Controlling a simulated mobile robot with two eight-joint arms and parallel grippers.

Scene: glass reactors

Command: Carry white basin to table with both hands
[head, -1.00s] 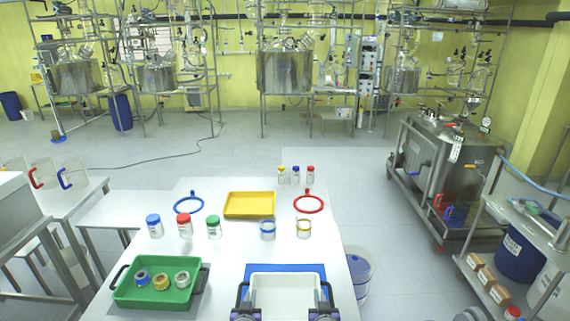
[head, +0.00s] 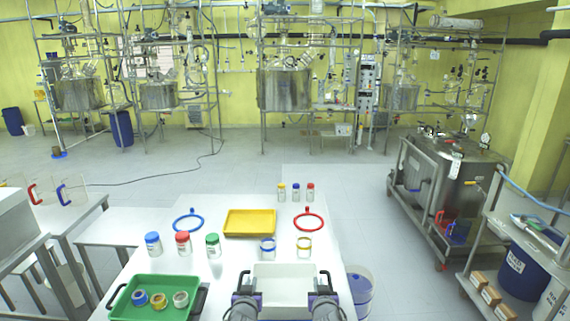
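The white basin (head: 285,272) is at the near part of the white table (head: 228,262), level, between my two grippers. I cannot tell whether it touches the tabletop. My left gripper (head: 242,284) is at the basin's left dark handle and looks shut on it. My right gripper (head: 325,284) is at the right dark handle and looks shut on it too. The fingertips are partly hidden by the gripper bodies. The basin looks empty. The blue mat seen earlier is hidden now.
A green tray (head: 187,284) with several jars stands left of the basin. A clear bucket (head: 358,290) stands right of the table.

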